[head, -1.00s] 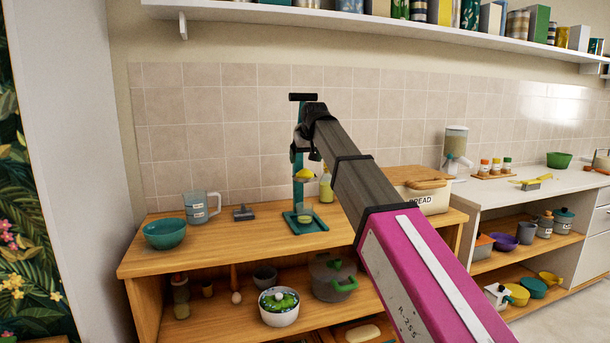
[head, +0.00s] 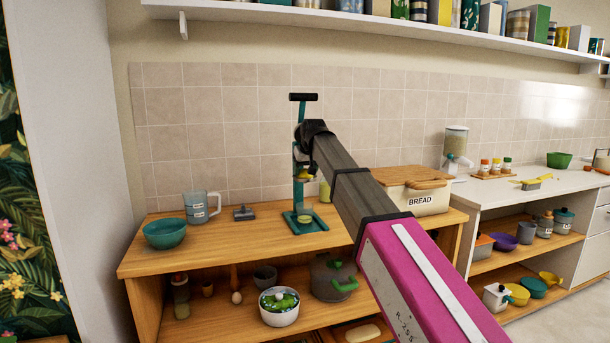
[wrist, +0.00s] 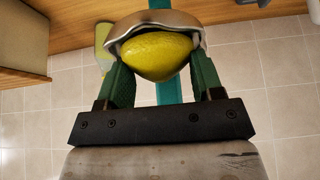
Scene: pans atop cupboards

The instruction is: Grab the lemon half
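The lemon half (wrist: 155,56) is yellow and sits against a curved metal cup (wrist: 150,22) of the press in the wrist view. In the head view the lemon half (head: 303,176) is a small yellow patch below my gripper's wrist. The teal press (head: 301,198) stands upright on the wooden counter, with a small glass (head: 305,214) on its base. My gripper (wrist: 162,72) has its two green fingers apart, one on each side of the lemon half. Gaps show beside the fruit's lower part; contact higher up is hidden by the cup's rim.
A pale bottle (head: 324,190) stands close behind the press, partly hidden by my arm. A bread box (head: 425,199) is to the right. The counter's front is clear.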

